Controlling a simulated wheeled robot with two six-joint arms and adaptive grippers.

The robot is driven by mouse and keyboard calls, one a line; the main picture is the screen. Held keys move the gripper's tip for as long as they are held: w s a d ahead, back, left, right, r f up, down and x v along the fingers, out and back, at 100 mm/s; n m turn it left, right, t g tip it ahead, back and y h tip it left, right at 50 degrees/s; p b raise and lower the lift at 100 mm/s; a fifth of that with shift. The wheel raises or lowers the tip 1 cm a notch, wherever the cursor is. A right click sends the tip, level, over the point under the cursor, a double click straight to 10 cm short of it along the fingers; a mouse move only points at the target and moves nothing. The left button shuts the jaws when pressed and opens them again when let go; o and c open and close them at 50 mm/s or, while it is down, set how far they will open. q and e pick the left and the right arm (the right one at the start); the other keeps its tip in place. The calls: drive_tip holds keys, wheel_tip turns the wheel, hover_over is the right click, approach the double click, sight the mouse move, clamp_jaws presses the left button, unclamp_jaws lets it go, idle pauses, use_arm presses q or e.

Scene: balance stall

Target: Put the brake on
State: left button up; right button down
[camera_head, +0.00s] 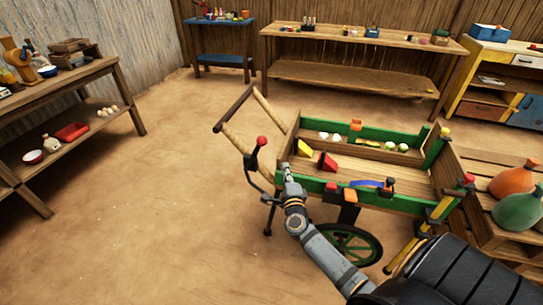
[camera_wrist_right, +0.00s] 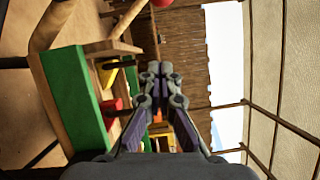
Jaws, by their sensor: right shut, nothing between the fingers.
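A cart with green side boards (camera_head: 390,200) stands right of centre in the head view. A dark brake lever with a red ball knob (camera_head: 262,141) rises beside its handle end, leaning a little. In the wrist view part of the red knob (camera_wrist_right: 162,3) shows at the top edge, beyond my fingertips. My right gripper (camera_head: 286,168) is at the cart's near left corner, below and right of the knob and apart from it. Its fingers (camera_wrist_right: 160,68) are closed together with nothing between them. My left gripper is not in view.
The cart has wooden handles (camera_head: 235,108), a green wheel (camera_head: 350,245), and red and yellow wedges inside. Pallets with an orange sack (camera_head: 513,180) and a green sack stand at right. A shelf table (camera_head: 95,72) is at left. The floor (camera_head: 150,210) between is clear.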

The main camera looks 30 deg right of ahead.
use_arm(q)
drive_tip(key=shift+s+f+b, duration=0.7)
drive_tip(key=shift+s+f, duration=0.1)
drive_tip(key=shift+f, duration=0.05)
use_arm(e)
drive_tip(key=w+d+r, duration=0.1)
drive_tip(key=w, duration=1)
drive_tip(key=shift+w+d+r, duration=0.2)
drive_tip(key=shift+w, duration=0.05)
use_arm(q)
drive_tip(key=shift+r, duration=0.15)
use_arm(e)
drive_tip(key=shift+r, duration=0.1)
